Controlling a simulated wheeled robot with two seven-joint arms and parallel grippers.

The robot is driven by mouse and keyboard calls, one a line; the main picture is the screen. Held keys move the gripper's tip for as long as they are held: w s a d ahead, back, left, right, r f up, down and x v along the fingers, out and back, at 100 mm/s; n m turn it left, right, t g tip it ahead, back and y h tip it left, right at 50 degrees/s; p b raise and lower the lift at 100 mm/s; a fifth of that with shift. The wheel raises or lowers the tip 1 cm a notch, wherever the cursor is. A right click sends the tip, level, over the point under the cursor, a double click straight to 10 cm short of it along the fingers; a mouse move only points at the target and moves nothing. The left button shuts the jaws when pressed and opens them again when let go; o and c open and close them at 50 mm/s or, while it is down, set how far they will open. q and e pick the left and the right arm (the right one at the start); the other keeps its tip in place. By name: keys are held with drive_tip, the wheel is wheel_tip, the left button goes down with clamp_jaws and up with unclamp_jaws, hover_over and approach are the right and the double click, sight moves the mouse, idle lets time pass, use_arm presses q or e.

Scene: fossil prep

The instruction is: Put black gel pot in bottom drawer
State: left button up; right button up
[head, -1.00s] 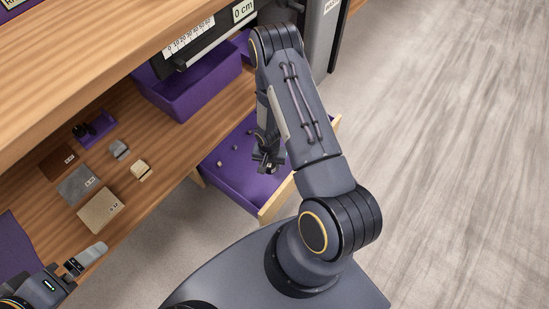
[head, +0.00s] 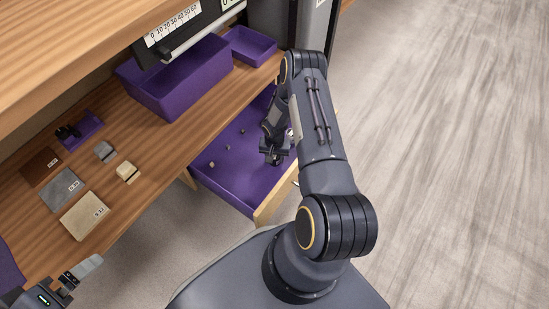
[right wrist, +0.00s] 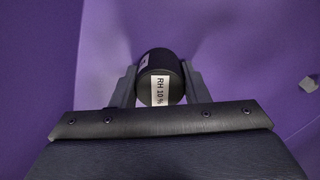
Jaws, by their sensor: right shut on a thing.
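The black gel pot (right wrist: 160,66), a dark cylinder with a white label reading "RH 10 %", sits between the fingers of my right gripper (right wrist: 160,88) in the right wrist view. That gripper is shut on it. In the head view my right gripper (head: 273,153) is over the right part of the open bottom drawer (head: 230,187), which has a purple inside. The pot is hard to make out there, and I cannot tell whether it touches the drawer floor. My left gripper (head: 78,275) is at the lower left, partly cut off; its opening is unclear.
Several small grey lumps (head: 212,164) lie in the drawer. On the wooden bench (head: 150,150) above stand a large purple bin (head: 180,85), a smaller purple tray (head: 250,47), a small tray with black items (head: 84,138) and labelled blocks (head: 84,215). Open floor is at right.

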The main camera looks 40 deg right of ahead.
drive_tip(key=shift+r, duration=0.1)
drive_tip(key=o, duration=1)
